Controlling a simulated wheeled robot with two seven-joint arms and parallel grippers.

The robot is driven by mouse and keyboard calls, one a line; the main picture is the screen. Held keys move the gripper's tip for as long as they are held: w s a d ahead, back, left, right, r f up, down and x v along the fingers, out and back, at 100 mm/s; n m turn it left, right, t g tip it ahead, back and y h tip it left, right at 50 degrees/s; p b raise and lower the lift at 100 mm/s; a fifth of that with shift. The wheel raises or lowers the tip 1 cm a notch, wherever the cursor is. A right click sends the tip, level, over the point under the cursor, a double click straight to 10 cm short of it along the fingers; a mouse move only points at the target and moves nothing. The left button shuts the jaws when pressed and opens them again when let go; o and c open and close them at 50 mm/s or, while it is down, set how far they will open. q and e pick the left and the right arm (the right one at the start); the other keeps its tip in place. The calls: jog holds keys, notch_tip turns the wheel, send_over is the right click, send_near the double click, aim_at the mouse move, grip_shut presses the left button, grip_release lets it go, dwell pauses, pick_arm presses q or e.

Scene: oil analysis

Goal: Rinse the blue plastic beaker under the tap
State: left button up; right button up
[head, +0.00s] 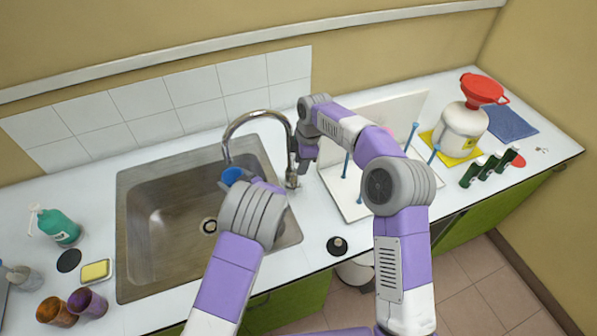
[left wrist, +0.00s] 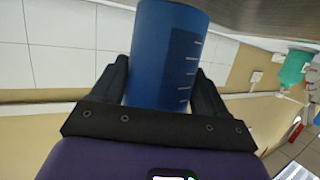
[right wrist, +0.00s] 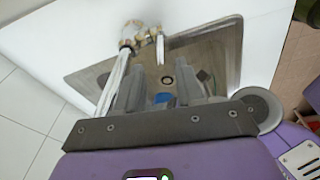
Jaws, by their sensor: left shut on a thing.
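The blue plastic beaker (head: 231,175) is held over the sink (head: 165,215), just below the end of the tap's spout (head: 228,150). My left gripper (head: 243,184) is shut on it; its fingers sit on both sides of the beaker (left wrist: 165,55) in the left wrist view. I cannot make out water in the beaker or at the spout. My right gripper (head: 304,160) is beside the tap's base and lever at the sink's right side. In the right wrist view its fingers (right wrist: 160,90) are apart with nothing between them, and the tap (right wrist: 133,38) is beyond them.
A white drying rack (head: 345,185) with blue pegs stands right of the sink. A green bottle (head: 58,227), a yellow sponge (head: 95,270) and two cups (head: 88,302) are at the left.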

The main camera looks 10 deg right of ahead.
jog(key=shift+s+d+r, duration=0.1)
jog(key=shift+d+r, duration=0.05)
jog(key=shift+r, duration=1)
jog(key=shift+d+r, duration=0.15)
jog(key=shift+r, duration=1)
pick_arm(q)
jog(key=s+a, duration=0.3)
jog(key=s, duration=0.4)
jog(key=shift+s, duration=0.25)
pick_arm(e)
jog(key=shift+r, duration=0.1)
pick_arm(q)
jog(key=s+a+r+p, duration=0.1)
jog(key=s+r+p, duration=0.2)
jog(key=s+r, duration=0.1)
jog(key=shift+s+a, duration=0.3)
jog(key=shift+a, duration=0.05)
pick_arm(e)
jog(key=shift+r, duration=1.45)
pick_arm(q)
jog(key=shift+r, duration=0.15)
pick_arm(e)
jog(key=shift+r, duration=0.1)
